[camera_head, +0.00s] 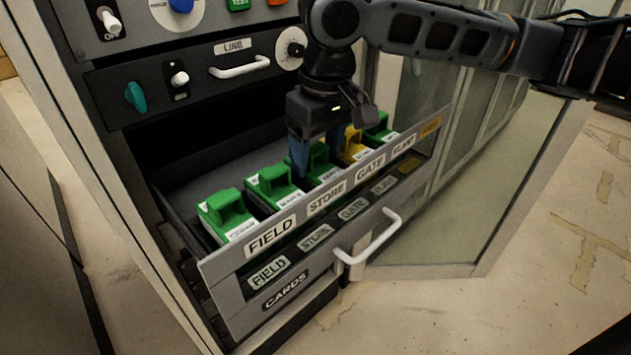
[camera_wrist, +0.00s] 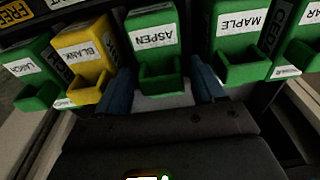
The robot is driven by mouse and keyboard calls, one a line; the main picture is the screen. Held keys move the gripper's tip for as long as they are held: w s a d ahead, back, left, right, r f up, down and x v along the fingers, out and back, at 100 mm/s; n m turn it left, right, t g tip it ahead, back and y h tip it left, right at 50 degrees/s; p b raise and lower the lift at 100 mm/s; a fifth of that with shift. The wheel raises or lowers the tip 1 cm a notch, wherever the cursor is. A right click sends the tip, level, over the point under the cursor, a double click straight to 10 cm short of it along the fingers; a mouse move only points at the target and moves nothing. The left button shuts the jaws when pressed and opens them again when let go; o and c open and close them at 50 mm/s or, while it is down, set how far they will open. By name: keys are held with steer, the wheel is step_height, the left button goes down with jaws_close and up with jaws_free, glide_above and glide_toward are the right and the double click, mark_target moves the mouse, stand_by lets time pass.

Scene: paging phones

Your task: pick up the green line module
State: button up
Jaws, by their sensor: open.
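Several green line modules and one yellow module sit in a row in the open drawer. In the wrist view, the green ASPEN module (camera_wrist: 153,48) is at the centre, with its grip block towards my gripper. My gripper (camera_wrist: 163,88) is open, with one blue finger on each side of that block; whether they touch it is unclear. The MAPLE module (camera_wrist: 240,45) is to its right and the yellow BLANK module (camera_wrist: 85,52) to its left. In the head view, my gripper (camera_head: 316,152) points down into the row, partly hiding the ASPEN module (camera_head: 319,170).
Further green modules stand at the near-left end (camera_head: 225,212) and far end (camera_head: 378,131). A LINE panel (camera_head: 200,85) with knobs rises behind. Neighbouring modules stand close together.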

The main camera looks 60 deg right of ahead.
steer(key=shift+w+f, duration=0.15)
steer(key=shift+f, duration=1.25)
steer(key=shift+c, duration=0.3)
steer(key=c, duration=0.9)
